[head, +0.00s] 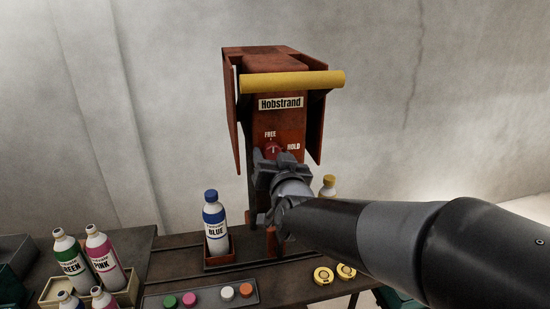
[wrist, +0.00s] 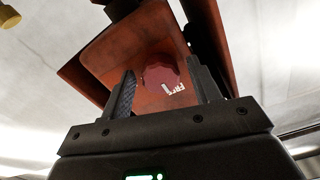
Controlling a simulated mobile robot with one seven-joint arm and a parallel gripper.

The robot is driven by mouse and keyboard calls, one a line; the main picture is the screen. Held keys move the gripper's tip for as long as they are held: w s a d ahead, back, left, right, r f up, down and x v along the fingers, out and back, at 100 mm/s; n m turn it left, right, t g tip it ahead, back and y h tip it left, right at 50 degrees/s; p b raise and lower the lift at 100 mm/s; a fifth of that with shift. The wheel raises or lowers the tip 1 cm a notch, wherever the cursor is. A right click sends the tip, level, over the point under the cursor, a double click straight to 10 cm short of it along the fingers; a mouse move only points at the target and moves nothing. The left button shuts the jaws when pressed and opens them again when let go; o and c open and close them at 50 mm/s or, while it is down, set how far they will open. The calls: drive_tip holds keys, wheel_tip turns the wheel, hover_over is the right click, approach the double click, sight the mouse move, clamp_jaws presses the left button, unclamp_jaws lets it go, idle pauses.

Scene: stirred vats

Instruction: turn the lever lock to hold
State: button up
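The lever lock is a dark red round knob (head: 273,147) on the front of the rust-red Hobstrand machine (head: 281,125). FREE is printed above it and HOLD to its right. Its small pale mark seems to point up toward FREE. My gripper (head: 274,158) is right in front of the knob, reaching in from the lower right. In the wrist view the knob (wrist: 164,76) sits between the two spread fingers of my gripper (wrist: 165,88), with narrow gaps visible beside it. The fingers hide the lower part of the knob in the head view.
A yellow bar (head: 292,81) crosses the machine above the knob, and side panels flank it. A blue-capped bottle (head: 215,222) stands lower left, and a yellow-capped bottle (head: 328,185) is partly behind my arm. Discs lie in a tray (head: 252,303) in front.

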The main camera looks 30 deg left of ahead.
drive_tip(key=c, duration=0.9)
drive_tip(key=shift+m, duration=0.3)
drive_tip(key=m, duration=0.3)
drive_tip(key=shift+s+m, duration=0.1)
drive_tip(key=shift+m, duration=0.2)
drive_tip(key=m, duration=0.4)
drive_tip(key=shift+r, duration=0.1)
drive_tip(key=m, duration=0.5)
drive_tip(key=shift+a, duration=0.1)
drive_tip(key=m, duration=0.4)
drive_tip(key=shift+r+m, duration=0.1)
drive_tip(key=shift+m, duration=0.2)
